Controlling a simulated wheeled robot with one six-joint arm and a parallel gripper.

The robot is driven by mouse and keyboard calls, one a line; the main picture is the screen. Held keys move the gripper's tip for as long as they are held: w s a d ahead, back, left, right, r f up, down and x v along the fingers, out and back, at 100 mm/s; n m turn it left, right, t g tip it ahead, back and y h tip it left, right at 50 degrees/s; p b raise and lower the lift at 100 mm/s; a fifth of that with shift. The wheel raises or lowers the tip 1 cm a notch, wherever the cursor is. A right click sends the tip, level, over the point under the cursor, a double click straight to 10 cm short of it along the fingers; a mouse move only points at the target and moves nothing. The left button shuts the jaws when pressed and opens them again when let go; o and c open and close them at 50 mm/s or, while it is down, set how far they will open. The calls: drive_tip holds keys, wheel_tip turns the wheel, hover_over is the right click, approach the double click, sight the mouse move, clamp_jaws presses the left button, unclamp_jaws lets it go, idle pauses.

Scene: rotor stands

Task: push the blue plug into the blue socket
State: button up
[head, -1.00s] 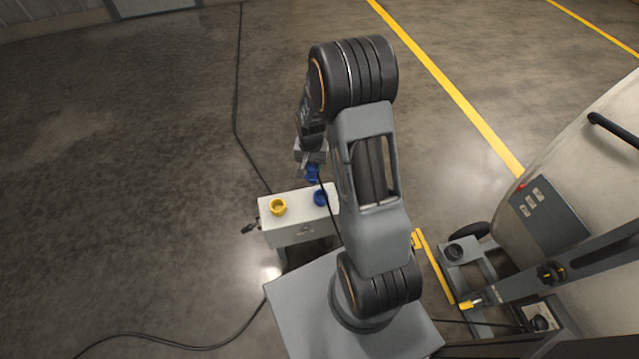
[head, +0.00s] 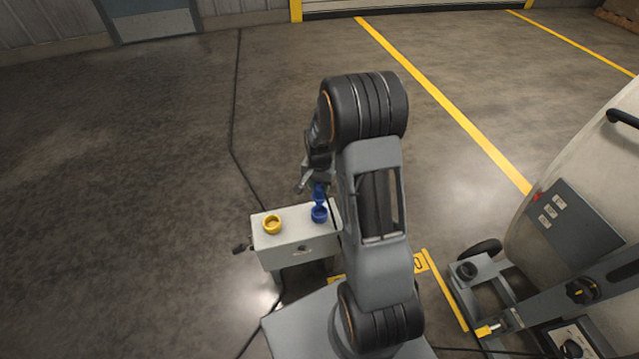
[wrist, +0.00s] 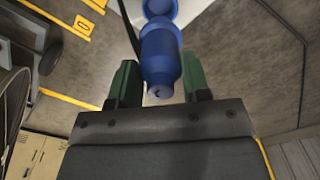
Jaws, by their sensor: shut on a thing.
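The blue plug (head: 319,191) is held by my gripper (head: 317,182) just above the blue socket (head: 319,215), on the top right of a pale box. In the head view plug and socket line up one above the other. In the wrist view the plug (wrist: 161,58) sits between the green fingers of my gripper (wrist: 159,82), its far end overlapping the blue socket (wrist: 159,8). I cannot tell whether the plug's tip has entered the socket. My arm hides part of the box's right side.
A yellow socket (head: 272,224) stands on the box (head: 298,246) left of the blue one. A dark cable (head: 236,110) runs along the floor behind the box. A large pale machine (head: 570,190) stands at the right. The floor at left is open.

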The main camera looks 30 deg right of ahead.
sight(319, 200)
drive_tip(key=shift+f+b, duration=1.4)
drive_tip(key=shift+f, duration=0.5)
drive_tip(key=shift+a+f+b, duration=0.1)
drive_tip(key=shift+f+b, duration=0.35)
drive_tip(key=shift+f, duration=0.45)
drive_tip(key=shift+f, duration=0.2)
drive_tip(key=shift+f+b, duration=0.3)
drive_tip(key=shift+b, duration=0.05)
idle(0.3)
drive_tip(key=shift+f+b, duration=0.5)
drive_tip(key=shift+f, duration=0.25)
drive_tip(key=shift+f, duration=0.2)
drive_tip(key=o, duration=0.9)
drive_tip(key=shift+o, duration=0.2)
